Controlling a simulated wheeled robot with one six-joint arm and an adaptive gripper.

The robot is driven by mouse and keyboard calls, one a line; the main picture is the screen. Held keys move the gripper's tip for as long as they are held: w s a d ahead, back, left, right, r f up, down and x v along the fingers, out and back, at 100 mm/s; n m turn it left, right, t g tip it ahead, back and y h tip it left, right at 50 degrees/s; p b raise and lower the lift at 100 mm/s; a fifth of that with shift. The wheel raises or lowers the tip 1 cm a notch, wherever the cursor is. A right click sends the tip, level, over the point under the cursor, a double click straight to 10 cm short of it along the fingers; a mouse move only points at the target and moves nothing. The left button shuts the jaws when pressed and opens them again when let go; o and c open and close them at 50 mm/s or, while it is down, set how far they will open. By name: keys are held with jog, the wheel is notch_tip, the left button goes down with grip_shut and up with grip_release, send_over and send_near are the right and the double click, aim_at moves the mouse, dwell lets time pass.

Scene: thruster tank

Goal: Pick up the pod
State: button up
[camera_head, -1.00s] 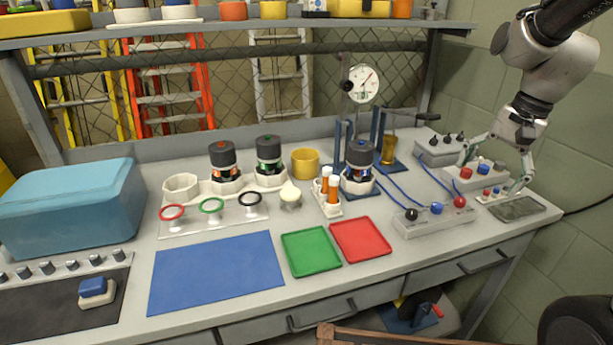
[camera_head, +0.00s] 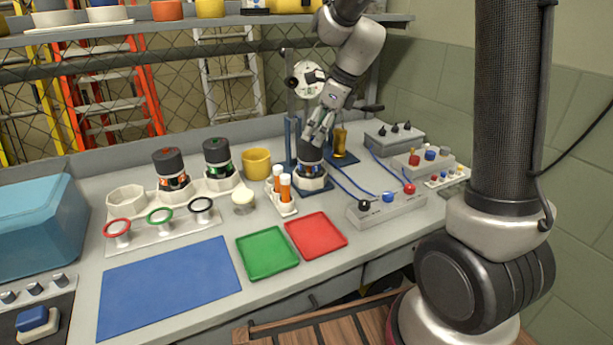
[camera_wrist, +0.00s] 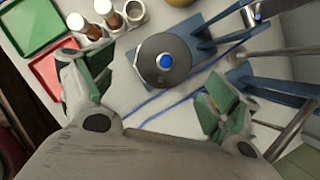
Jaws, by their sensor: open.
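A pod with a dark grey cap and blue markings (camera_head: 310,155) stands upright in a white holder at the foot of a blue stand. In the wrist view, the cap of this pod (camera_wrist: 158,72) shows from above, with a blue button at its centre. My gripper (camera_head: 318,134) is above this pod. In the wrist view, the open fingers of my gripper (camera_wrist: 158,88) lie on either side of the cap, with gaps visible. Two similar pods, one red-marked (camera_head: 170,168) and one green-marked (camera_head: 217,158), stand in white holders to the left.
A blue stand (camera_head: 292,145) with a dial gauge (camera_head: 308,79) rises close behind the pod. A rack of orange vials (camera_head: 284,198) is left of it. A cable box (camera_head: 388,208) is at right front. Red (camera_head: 316,235) and green (camera_head: 267,253) trays lie in front.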

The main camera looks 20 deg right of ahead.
aim_at(310, 151)
jog(key=x, duration=0.7)
jog(key=shift+w+d+f, duration=0.15)
jog(key=shift+f, duration=0.3)
jog(key=c, duration=1.8)
notch_tip(310, 151, up, 10)
jog(key=shift+r, duration=0.1)
jog(key=shift+c, duration=0.2)
